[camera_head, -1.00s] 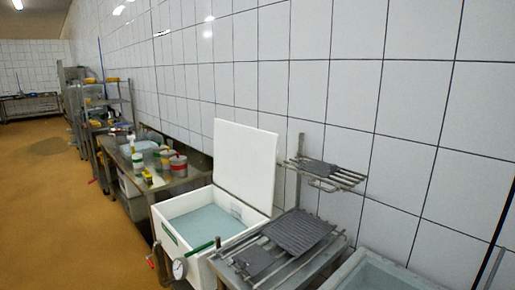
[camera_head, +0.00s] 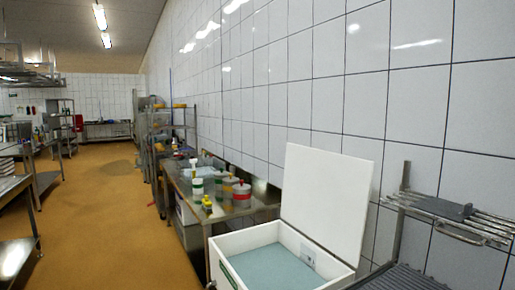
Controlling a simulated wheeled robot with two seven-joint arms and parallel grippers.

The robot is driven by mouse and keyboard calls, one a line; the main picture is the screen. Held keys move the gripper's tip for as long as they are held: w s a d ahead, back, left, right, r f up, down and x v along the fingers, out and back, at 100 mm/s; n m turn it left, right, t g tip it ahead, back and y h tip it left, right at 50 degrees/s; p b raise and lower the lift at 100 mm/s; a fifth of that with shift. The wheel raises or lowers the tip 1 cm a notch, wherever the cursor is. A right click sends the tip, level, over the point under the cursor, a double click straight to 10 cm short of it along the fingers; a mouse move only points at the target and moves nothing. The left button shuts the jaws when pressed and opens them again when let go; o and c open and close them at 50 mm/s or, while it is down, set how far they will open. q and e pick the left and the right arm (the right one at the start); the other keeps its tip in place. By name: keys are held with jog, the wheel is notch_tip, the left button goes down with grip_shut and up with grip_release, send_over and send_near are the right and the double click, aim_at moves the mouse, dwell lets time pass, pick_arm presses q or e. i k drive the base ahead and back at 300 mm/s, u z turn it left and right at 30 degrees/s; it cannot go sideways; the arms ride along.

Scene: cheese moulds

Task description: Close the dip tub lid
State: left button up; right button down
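The white dip tub (camera_head: 229,275) stands at the lower middle, with pale blue-green liquid inside and a small white label on its inner wall. Its near end is cut off by the bottom of the picture. The white lid (camera_head: 328,200) stands up from the tub's wall-side edge, tilted back towards the tiled wall, so the tub is open. Neither of my grippers shows in this view.
A steel table (camera_head: 236,213) with several tubs and bottles stands beyond the tub. A wall rack (camera_head: 450,216) and a ribbed grey mat (camera_head: 405,279) are at the right. The ochre floor (camera_head: 110,220) to the left is clear.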

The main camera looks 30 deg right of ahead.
aim_at(326, 195)
jog(key=u, duration=0.45)
jog(key=i, duration=2.1)
jog(key=z, duration=1.2)
jog(key=i, duration=1)
jog(key=z, duration=0.95)
